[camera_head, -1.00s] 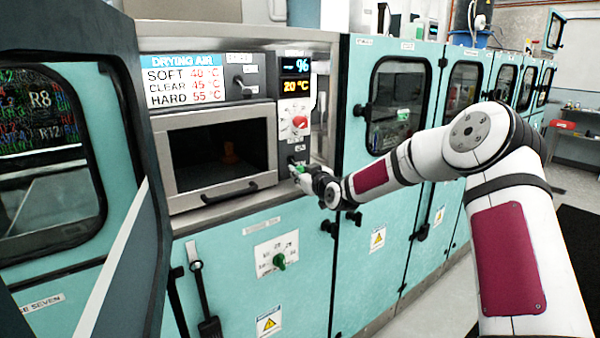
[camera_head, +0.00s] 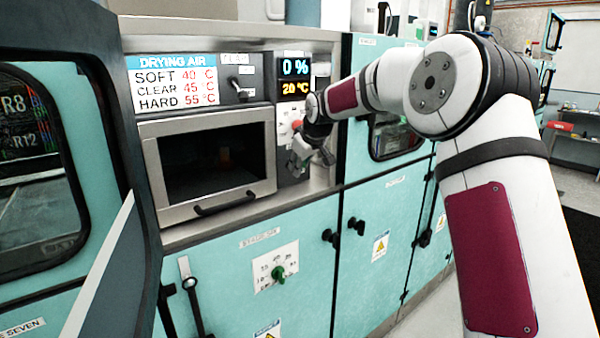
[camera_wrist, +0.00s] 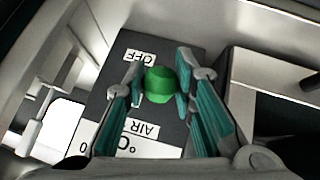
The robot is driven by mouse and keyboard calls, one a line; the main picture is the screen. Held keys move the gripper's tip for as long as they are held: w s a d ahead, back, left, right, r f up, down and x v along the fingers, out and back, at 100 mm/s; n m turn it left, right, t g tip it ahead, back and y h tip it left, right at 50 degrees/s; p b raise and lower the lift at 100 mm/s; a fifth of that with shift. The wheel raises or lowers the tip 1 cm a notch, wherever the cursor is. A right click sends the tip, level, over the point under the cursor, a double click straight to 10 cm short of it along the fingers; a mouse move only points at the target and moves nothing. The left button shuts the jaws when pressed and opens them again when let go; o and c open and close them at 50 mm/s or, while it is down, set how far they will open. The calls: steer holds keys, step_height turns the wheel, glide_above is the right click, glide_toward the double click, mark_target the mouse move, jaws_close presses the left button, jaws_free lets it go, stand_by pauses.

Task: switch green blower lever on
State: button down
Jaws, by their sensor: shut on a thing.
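The green blower lever (camera_wrist: 160,84) shows in the wrist view as a round green knob between my gripper's two fingers. My gripper (camera_head: 299,163) is shut on this knob, with one finger on each side. In the wrist view an "OFF" label (camera_wrist: 139,56) lies just beyond the knob and an "AIR" label (camera_wrist: 143,129) on its near side. The knob's stem is hidden below it. In the head view my gripper is at the lower part of the control panel right of the oven door, and the lever is hidden.
The display (camera_head: 295,68) above reads 0 %. A red knob (camera_head: 297,125) sits just above my gripper. The oven door (camera_head: 165,205) is left of it. A separate green knob (camera_head: 278,274) is on the lower cabinet.

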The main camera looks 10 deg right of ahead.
steer(key=shift+w+a+r+g+b, duration=0.1)
steer(key=shift+w+r+g+b, duration=0.25)
steer(key=shift+g+b, duration=0.35)
steer(key=shift+s+r+h, duration=0.1)
steer(key=shift+s+h, duration=0.05)
steer(key=shift+h, duration=0.15)
steer(key=c, duration=1.3)
jaws_free()
steer(key=v, duration=1.2)
steer(key=shift+w, duration=0.2)
steer(key=shift+s+r, duration=0.1)
